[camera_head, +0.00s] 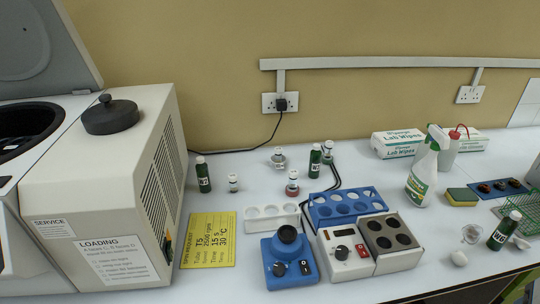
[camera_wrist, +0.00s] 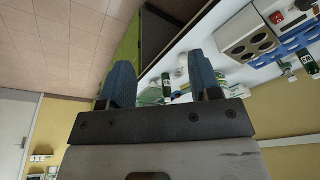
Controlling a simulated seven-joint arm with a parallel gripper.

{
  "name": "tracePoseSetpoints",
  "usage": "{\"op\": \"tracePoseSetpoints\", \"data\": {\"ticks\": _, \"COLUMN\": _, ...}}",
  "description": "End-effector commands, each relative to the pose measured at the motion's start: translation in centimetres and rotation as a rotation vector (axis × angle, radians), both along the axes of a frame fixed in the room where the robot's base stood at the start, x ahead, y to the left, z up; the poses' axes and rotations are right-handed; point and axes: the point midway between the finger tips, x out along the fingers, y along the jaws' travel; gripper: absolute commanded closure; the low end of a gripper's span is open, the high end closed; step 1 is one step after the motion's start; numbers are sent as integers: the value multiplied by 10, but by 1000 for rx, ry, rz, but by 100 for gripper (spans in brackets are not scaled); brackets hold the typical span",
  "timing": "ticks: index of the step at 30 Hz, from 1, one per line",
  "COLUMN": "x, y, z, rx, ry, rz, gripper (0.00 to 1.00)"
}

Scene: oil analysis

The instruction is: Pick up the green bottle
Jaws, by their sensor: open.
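Three dark green bottles with white caps and white labels stand on the bench in the head view. One (camera_head: 203,176) is right of the big white machine, one (camera_head: 314,162) is behind the blue rack, and one (camera_head: 501,232) is at the right near a green wire rack. My gripper (camera_wrist: 163,78) shows only in the wrist view, with its two blue fingers wide apart and nothing held. A small green bottle (camera_wrist: 166,86) shows in the gap between them, some distance beyond. Another green bottle (camera_wrist: 310,65) shows at the right edge of that view.
A white machine (camera_head: 105,190) with an open lid fills the left. A blue tube rack (camera_head: 346,204), a blue mixer (camera_head: 289,258), a heating block (camera_head: 390,244) and a spray bottle (camera_head: 424,168) crowd the middle and right. Bare bench lies around the left bottle.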

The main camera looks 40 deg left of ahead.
Motion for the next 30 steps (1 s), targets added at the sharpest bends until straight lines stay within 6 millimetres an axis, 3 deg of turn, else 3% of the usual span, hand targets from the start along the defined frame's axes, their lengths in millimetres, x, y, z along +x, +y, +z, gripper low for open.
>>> {"op": "tracePoseSetpoints", "data": {"ticks": 5, "x": 20, "y": 27, "z": 1, "rx": 85, "ry": 42, "rz": -17, "gripper": 43}}
{"op": "tracePoseSetpoints", "data": {"ticks": 11, "x": 50, "y": 76, "z": 2, "rx": 225, "ry": 124, "rz": -55, "gripper": 43}}
{"op": "tracePoseSetpoints", "data": {"ticks": 30, "x": 132, "y": 272, "z": 0, "rx": 632, "ry": 487, "rz": -218, "gripper": 43}}
